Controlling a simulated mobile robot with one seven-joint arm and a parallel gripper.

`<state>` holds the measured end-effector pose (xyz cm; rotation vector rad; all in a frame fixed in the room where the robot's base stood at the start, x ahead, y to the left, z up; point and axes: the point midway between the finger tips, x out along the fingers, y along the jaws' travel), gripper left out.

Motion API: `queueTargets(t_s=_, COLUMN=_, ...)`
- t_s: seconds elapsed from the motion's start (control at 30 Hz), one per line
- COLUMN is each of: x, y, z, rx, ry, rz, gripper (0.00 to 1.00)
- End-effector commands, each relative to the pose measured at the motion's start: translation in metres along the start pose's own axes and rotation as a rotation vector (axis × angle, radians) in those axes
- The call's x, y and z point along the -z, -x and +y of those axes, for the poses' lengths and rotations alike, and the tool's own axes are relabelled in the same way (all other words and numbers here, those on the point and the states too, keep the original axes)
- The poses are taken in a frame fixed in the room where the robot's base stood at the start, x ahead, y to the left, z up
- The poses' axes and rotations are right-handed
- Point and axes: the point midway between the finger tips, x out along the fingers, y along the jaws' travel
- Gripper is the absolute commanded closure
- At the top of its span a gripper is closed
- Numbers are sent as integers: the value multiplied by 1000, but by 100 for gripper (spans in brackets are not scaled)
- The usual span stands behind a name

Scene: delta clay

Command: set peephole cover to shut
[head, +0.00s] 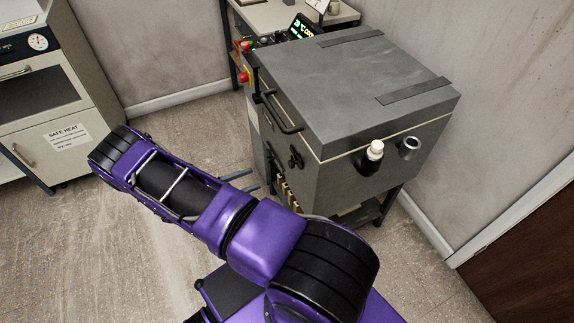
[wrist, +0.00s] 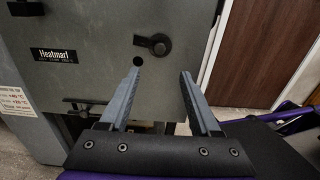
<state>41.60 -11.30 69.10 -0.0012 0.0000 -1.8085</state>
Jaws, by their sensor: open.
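The grey kiln (head: 380,85) stands right of centre in the head view, and its front face (wrist: 95,30) fills much of the wrist view. The peephole cover (wrist: 160,46) is a black round piece on that face with a short arm reaching left. A small dark round hole (wrist: 138,60), apparently the peephole, shows uncovered below and left of it. The cover also appears small on the front in the head view (head: 295,158). My gripper (wrist: 160,72) is open and empty, its fingers pointing at the front. Its left fingertip appears just below the hole; contact cannot be told.
A black bar handle (head: 281,113) sticks out from the kiln front above the cover. A white-capped plug (head: 375,150) and an open metal port (head: 409,147) are on the right side.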

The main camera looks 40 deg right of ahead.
Motion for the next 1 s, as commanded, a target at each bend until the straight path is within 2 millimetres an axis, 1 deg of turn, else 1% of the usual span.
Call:
queueTargets(t_s=0.03, x=-2, y=-12, z=-1, rx=3, ry=3, rz=-2, gripper=36)
queueTargets(t_s=0.3, x=-2, y=-72, z=-1, rx=3, ry=0, rz=0, gripper=36)
queueTargets(t_s=0.5, x=-1, y=-107, z=0, rx=2, ry=-1, rz=0, gripper=36)
queueTargets(t_s=0.6, x=-1, y=-118, z=0, rx=0, ry=-1, rz=1, gripper=36)
queueTargets(t_s=0.7, x=-1, y=-125, z=0, rx=0, ry=-2, rz=1, gripper=36)
queueTargets(t_s=1.0, x=0, y=-128, z=1, rx=-1, ry=-2, rz=1, gripper=36)
